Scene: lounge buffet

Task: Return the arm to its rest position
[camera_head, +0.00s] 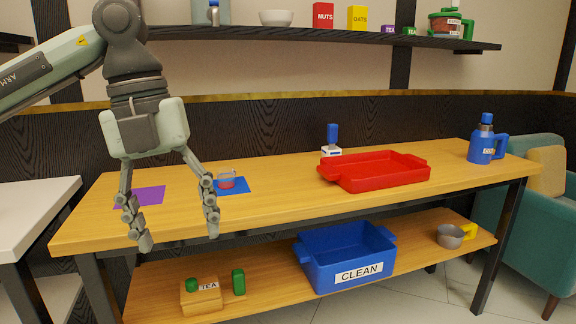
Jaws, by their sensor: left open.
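My left gripper (178,232) hangs from the arm that comes in from the upper left. It points down in front of the left part of the wooden table (290,196). Its fingers are spread apart with nothing between them. Behind the fingers, a purple mat (150,195) lies on the table, partly hidden by the left finger. A blue mat (237,184) lies just right of the right finger, with a small clear cup (227,177) holding something red on it. My right gripper is not in view.
A red tray (375,171) and a blue jug (485,147) stand on the table. The lower shelf holds a blue "CLEAN" bin (345,248), a tea box (201,296) and a grey cup (450,236). A wall shelf (320,36) runs above. A teal armchair (535,200) stands at right.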

